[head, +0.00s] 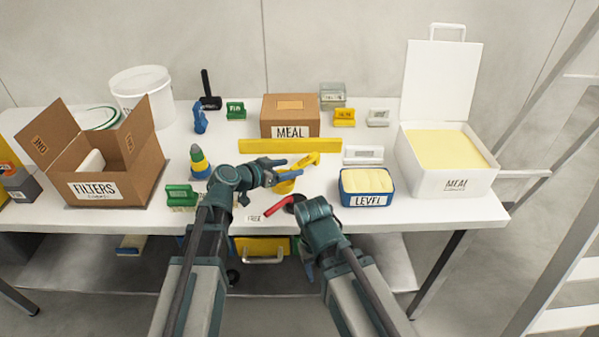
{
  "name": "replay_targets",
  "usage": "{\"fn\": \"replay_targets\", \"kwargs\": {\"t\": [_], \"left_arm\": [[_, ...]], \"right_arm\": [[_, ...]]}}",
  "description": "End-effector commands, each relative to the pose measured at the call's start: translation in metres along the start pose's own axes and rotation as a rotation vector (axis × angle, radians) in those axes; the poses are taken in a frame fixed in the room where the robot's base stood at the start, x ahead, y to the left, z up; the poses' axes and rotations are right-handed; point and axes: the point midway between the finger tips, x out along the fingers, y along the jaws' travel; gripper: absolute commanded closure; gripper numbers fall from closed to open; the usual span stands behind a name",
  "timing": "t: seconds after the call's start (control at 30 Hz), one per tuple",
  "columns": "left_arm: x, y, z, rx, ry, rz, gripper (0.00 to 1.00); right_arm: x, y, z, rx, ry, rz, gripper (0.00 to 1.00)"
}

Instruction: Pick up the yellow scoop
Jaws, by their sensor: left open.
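The yellow scoop (305,160) lies near the middle of the white table, with its handle pointing up to the right. Its bowl (284,187) shows just below my left gripper. My left gripper (291,168) is open, with its blue fingers over or beside the scoop. I cannot tell whether they touch it, and they hide part of it. My right arm bends at the table's front edge. Its gripper (307,264) seems to hang below that edge, mostly hidden by the arm, and its jaws cannot be made out.
A yellow bar (290,146) and the MEAL carton (290,117) stand behind the scoop. The blue LEVEL tub (366,188) and a white MEAL bin (452,180) are to the right. A red-handled tool (279,206) lies in front. The FILTERS box (92,188) is at left.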

Motion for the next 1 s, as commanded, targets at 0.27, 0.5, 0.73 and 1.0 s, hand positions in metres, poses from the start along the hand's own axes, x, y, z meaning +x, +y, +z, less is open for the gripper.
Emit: {"fn": "replay_targets", "kwargs": {"t": [0.27,0.5,0.73,1.0], "left_arm": [[0.008,-0.001,0.000,-0.001,0.000,0.000,0.32],[0.043,-0.002,0.001,0.001,0.000,0.001,0.32],[0.053,0.000,-0.001,-0.001,0.000,-0.001,0.32],[0.052,0.000,-0.001,-0.001,0.000,-0.001,0.63]], "right_arm": [[0.004,0.000,0.000,0.000,0.000,0.000,0.50],[0.017,-0.002,-0.001,0.000,0.000,0.000,0.50],[0.019,-0.002,-0.001,0.000,0.000,0.000,0.50],[0.019,-0.002,-0.001,0.000,0.000,0.000,0.50]]}}
